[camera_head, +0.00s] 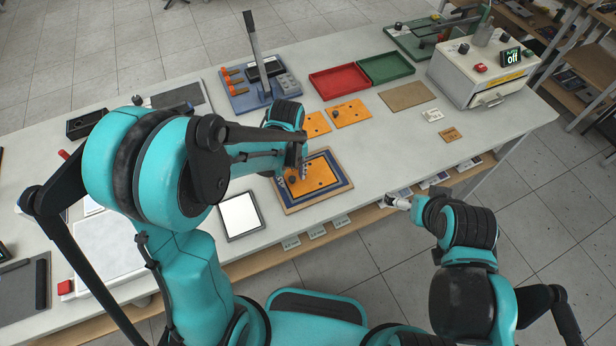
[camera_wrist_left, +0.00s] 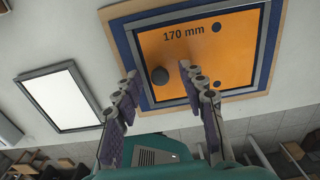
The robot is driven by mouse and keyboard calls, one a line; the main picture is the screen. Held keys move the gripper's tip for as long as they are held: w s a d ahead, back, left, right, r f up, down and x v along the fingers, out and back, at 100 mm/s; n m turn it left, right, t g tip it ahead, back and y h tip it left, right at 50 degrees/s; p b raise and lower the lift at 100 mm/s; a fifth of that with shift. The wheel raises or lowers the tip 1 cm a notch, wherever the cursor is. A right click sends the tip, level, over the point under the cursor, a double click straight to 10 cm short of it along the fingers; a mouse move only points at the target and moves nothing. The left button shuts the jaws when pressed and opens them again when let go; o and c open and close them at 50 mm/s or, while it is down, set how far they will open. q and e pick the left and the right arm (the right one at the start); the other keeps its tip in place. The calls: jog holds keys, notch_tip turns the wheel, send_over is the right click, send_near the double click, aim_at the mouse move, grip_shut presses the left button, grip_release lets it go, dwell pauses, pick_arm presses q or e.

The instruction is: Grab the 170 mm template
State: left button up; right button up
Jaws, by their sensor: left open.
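The orange 170 mm template (camera_head: 316,180) lies in a dark-framed blue holder (camera_head: 337,160) on a tan board on the table. In the left wrist view the template (camera_wrist_left: 215,60) shows its "170 mm" print, a dark round knob (camera_wrist_left: 160,75) and dark holes. My left gripper (camera_head: 293,172) is over the left part of the template. In the left wrist view the left gripper (camera_wrist_left: 156,78) is open, with its two fingers on either side of the knob's line and nothing between them held. My right gripper (camera_head: 397,202) is off the table's front edge, too small to read its fingers.
Two more orange plates (camera_head: 348,113) lie behind the holder. A white panel in a dark frame (camera_head: 239,215) lies to its left. A lever press (camera_head: 262,90), red tray (camera_head: 339,81), green tray (camera_head: 386,67) and control box (camera_head: 480,72) stand farther back.

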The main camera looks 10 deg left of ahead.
pick_arm(q)
grip_shut()
jog(key=shift+r, duration=0.1)
